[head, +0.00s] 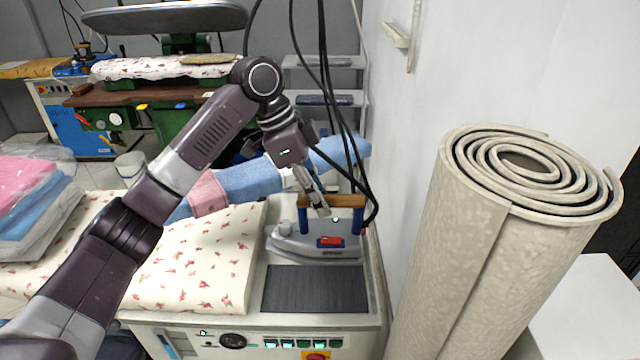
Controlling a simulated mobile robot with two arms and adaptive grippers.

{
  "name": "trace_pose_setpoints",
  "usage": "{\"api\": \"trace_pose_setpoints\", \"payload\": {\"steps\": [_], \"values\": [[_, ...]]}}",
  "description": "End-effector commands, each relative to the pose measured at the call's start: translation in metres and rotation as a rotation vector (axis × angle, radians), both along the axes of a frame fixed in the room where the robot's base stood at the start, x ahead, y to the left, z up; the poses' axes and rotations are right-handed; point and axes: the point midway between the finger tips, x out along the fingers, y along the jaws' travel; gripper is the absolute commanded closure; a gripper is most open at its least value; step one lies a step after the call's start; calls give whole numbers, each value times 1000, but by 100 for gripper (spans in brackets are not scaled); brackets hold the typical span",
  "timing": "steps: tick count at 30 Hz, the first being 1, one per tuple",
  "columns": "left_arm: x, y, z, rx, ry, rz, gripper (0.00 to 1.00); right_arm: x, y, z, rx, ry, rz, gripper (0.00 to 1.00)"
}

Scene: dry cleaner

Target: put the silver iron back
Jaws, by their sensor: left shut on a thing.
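The silver iron (312,243) has a wooden handle on blue posts and a red switch. It is at the back right of the ironing table, just behind a dark ribbed rest pad (316,289). My left gripper (322,208) reaches down from the upper left and is shut on the iron's handle. The fingertips are partly hidden at the handle. Whether the iron's sole touches the surface below is hard to tell. My right gripper is not in the picture.
A floral padded board (205,262) lies left of the iron, with a blue sleeve form (255,181) behind it. Black cables (331,90) hang down to the iron. A rolled beige carpet (480,240) and white wall stand close on the right. Bagged clothes (35,200) lie far left.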

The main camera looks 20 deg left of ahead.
Motion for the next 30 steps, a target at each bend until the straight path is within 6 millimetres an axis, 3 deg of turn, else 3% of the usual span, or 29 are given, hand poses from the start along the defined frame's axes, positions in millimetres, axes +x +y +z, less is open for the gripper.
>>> {"api": "trace_pose_setpoints", "payload": {"steps": [15,26,30], "values": [[2,-2,-81,-10,-13,-1,100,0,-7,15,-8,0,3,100],[2,-2,-99,-10,-13,-1,100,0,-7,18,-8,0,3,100],[2,-2,-115,-9,-12,0,100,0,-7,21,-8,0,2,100]]}}
